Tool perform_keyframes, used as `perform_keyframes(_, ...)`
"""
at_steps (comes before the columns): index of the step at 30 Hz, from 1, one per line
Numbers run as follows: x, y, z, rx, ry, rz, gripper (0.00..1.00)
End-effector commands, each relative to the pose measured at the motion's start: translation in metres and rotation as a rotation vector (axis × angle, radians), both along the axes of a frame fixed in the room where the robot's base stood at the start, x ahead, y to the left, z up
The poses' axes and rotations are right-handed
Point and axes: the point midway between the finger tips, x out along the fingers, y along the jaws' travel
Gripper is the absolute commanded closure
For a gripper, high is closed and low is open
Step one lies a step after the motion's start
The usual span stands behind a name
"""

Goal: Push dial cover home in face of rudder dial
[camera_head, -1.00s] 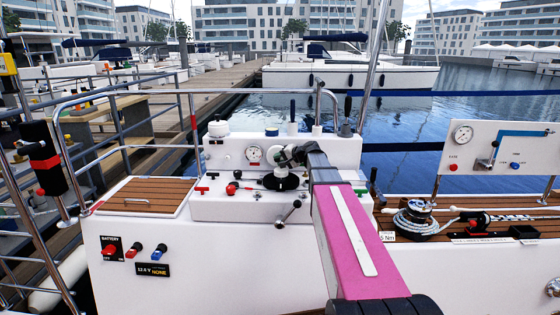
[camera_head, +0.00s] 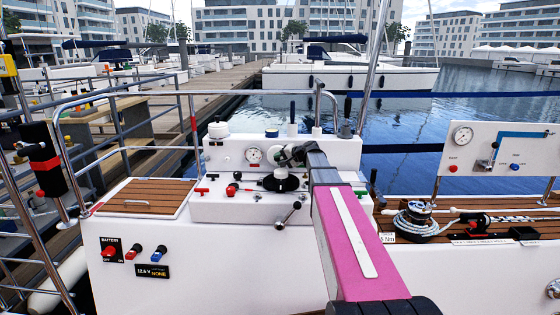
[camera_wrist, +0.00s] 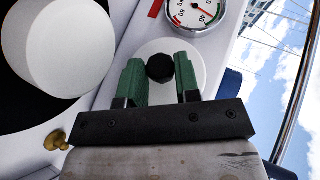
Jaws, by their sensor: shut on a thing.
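My gripper (camera_wrist: 160,75) has two green fingers, one on each side of a black knob (camera_wrist: 160,67), and is shut on it. The knob stands on a round pale disc (camera_wrist: 193,55), which I take to be the dial cover. The disc lies against or close to the white panel; I cannot tell whether it is fully seated. The rudder dial's face is not seen and may be behind the disc. In the head view my gripper (camera_head: 286,154) is at the console's upright panel, and my arm hides much of that spot.
A round gauge (camera_wrist: 196,10) with a red needle is just beyond the disc; it also shows in the head view (camera_head: 253,155). A large white cylinder (camera_wrist: 55,45) on a black base is close at left. A brass knob (camera_wrist: 56,140) is below it. A lever (camera_head: 288,212) sticks out from the console.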

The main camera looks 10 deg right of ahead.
Motion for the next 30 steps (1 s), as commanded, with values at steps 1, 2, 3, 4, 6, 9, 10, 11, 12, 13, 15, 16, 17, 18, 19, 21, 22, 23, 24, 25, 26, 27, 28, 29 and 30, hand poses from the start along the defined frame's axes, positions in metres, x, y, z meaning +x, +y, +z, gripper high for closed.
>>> perform_keyframes(1,0.0017,-0.0004,0.0000,0.000,0.000,0.000,0.93)
perform_keyframes(2,0.0023,-0.0005,0.0001,0.000,0.000,0.000,0.93)
perform_keyframes(3,0.0032,-0.0007,0.0000,0.000,0.000,0.000,0.93)
perform_keyframes(4,0.0038,-0.0008,0.0001,0.000,0.000,0.000,0.93)
perform_keyframes(6,0.0052,-0.0010,0.0001,0.000,0.000,0.000,0.93)
perform_keyframes(9,0.0073,-0.0015,0.0000,0.000,0.000,0.000,0.93)
perform_keyframes(10,0.0080,-0.0016,0.0001,0.000,0.000,0.000,0.93)
perform_keyframes(11,0.0086,-0.0017,0.0001,0.000,0.000,0.000,0.93)
perform_keyframes(12,0.0095,-0.0019,0.0001,0.000,0.000,0.000,0.93)
perform_keyframes(13,0.0101,-0.0020,0.0001,0.000,0.000,0.000,0.93)
perform_keyframes(15,0.0101,-0.0020,0.0001,0.000,0.000,0.000,0.60)
perform_keyframes(16,0.0099,-0.0020,0.0000,0.000,0.000,0.000,0.50)
perform_keyframes(17,0.0098,-0.0020,0.0000,0.000,0.000,0.000,0.40)
perform_keyframes(18,0.0098,-0.0020,0.0000,0.000,0.000,0.000,0.40)
perform_keyframes(19,0.0098,-0.0020,0.0000,0.000,0.000,0.000,0.40)
perform_keyframes(21,0.0098,-0.0019,0.0001,0.000,0.000,0.000,0.40)
perform_keyframes(22,0.0098,-0.0019,0.0001,0.000,0.000,0.000,0.40)
perform_keyframes(23,0.0098,-0.0019,0.0001,0.000,0.000,0.000,0.40)
perform_keyframes(24,0.0097,-0.0020,0.0000,0.000,0.000,0.000,0.40)
perform_keyframes(25,0.0095,-0.0022,0.0001,0.000,0.000,0.000,0.40)
perform_keyframes(26,0.0091,-0.0025,0.0004,0.000,0.000,0.000,0.40)
perform_keyframes(27,0.0079,-0.0038,0.0010,0.000,0.000,0.000,0.40)
perform_keyframes(28,0.0065,-0.0051,0.0019,0.000,0.000,-0.001,0.40)
perform_keyframes(29,0.0048,-0.0068,0.0028,0.000,0.000,-0.001,0.40)
perform_keyframes(30,0.0018,-0.0100,0.0046,0.000,-0.001,-0.002,0.40)
